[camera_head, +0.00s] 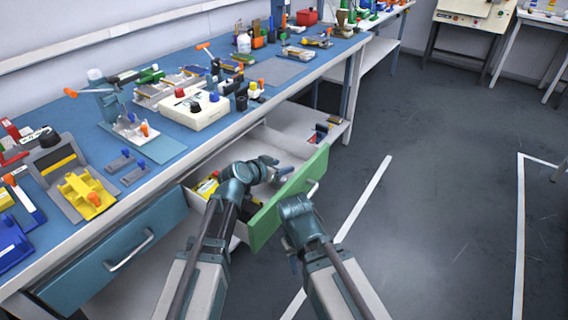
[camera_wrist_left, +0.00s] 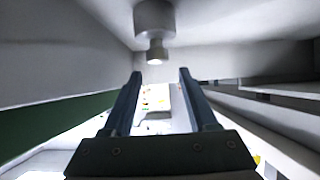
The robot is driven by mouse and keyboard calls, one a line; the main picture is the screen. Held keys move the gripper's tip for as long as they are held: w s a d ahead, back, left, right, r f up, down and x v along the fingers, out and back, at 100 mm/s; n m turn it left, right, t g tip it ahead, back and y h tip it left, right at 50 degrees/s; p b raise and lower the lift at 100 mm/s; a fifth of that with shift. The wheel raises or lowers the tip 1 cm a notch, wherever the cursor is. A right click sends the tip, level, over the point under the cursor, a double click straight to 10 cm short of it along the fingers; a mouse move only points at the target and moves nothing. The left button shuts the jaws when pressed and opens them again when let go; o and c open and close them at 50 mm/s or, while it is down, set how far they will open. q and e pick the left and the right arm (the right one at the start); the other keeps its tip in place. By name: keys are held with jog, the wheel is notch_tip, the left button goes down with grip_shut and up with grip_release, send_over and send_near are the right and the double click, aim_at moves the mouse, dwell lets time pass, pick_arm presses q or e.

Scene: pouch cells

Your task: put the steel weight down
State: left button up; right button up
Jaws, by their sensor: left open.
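The steel weight (camera_wrist_left: 155,22) is a grey cylinder with a narrower knob, seen at the top of the left wrist view against a pale surface. My left gripper (camera_wrist_left: 160,75) is open, with its two fingers apart. The knob lies just past the fingertips, with no finger seen touching it. In the head view my left gripper (camera_head: 281,172) is over the open drawer with the green front (camera_head: 290,198), and I cannot make out the weight there. My right arm is beside the drawer front; its jaws do not show clearly.
Yellow and dark items (camera_head: 207,186) lie in the drawer's near left part. The blue bench top (camera_head: 165,150) carries several tools and fixtures. A closed blue drawer (camera_head: 120,250) is at the lower left. The floor (camera_head: 440,200) to the right is clear.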

pick_arm(q)
jog(key=p+v, duration=0.3)
jog(key=v, duration=0.7)
jog(key=shift+p, duration=0.4)
pick_arm(e)
notch_tip(320, 180, up, 5)
jog(key=shift+f, duration=0.2)
jog(key=shift+r, duration=0.1)
